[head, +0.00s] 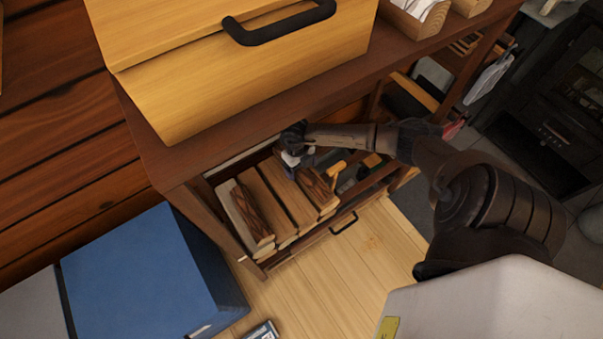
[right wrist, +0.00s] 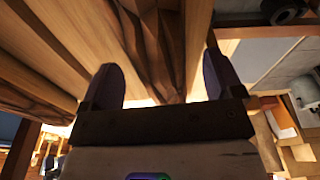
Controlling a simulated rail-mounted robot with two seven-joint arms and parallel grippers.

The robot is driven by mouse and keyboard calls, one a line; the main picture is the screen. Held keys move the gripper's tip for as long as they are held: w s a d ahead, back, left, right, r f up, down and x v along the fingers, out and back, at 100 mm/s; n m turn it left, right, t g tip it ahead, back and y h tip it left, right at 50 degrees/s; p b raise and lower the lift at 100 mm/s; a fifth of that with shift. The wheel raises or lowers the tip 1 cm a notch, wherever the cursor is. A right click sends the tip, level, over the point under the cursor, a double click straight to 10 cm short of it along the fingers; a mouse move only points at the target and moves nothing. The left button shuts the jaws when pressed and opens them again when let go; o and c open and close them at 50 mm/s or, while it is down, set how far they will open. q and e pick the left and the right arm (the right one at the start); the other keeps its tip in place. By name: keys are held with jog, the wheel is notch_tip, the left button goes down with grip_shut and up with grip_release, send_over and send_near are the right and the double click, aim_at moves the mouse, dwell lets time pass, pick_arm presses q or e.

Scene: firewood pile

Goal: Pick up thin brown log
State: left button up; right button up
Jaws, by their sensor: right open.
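My right gripper (head: 297,162) reaches into the low shelf of the brown cabinet, at the back end of the stacked firewood. In the right wrist view its two dark fingers (right wrist: 162,85) are apart. A thin brown log (right wrist: 158,40) with rough bark lies between and beyond them; I cannot tell whether they touch it. In the head view a bark-faced log (head: 318,190) lies just in front of the gripper, at the right of the pile. Another dark bark-faced log (head: 249,212) lies at the left of the pile. My left gripper is not in view.
Pale split logs (head: 283,197) lie close around the bark-faced ones. The cabinet top (head: 190,160) overhangs the shelf and carries a yellow box (head: 250,80) with a black handle. A yellow-handled tool (head: 337,169) lies right of the pile. A blue box (head: 145,270) stands at lower left.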

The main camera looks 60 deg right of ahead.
jog(key=shift+s+a+f+b, duration=0.1)
jog(key=shift+s+f+b, duration=0.05)
jog(key=shift+f, duration=0.45)
jog(key=shift+s+a+f+b, duration=0.1)
jog(key=shift+f+b, duration=0.05)
jog(key=shift+f, duration=0.4)
jog(key=shift+d, duration=0.1)
jog(key=shift+c, duration=0.2)
jog(key=shift+w, duration=0.1)
jog(key=shift+c, duration=0.8)
jog(key=c, duration=1)
jog(key=shift+r, duration=0.15)
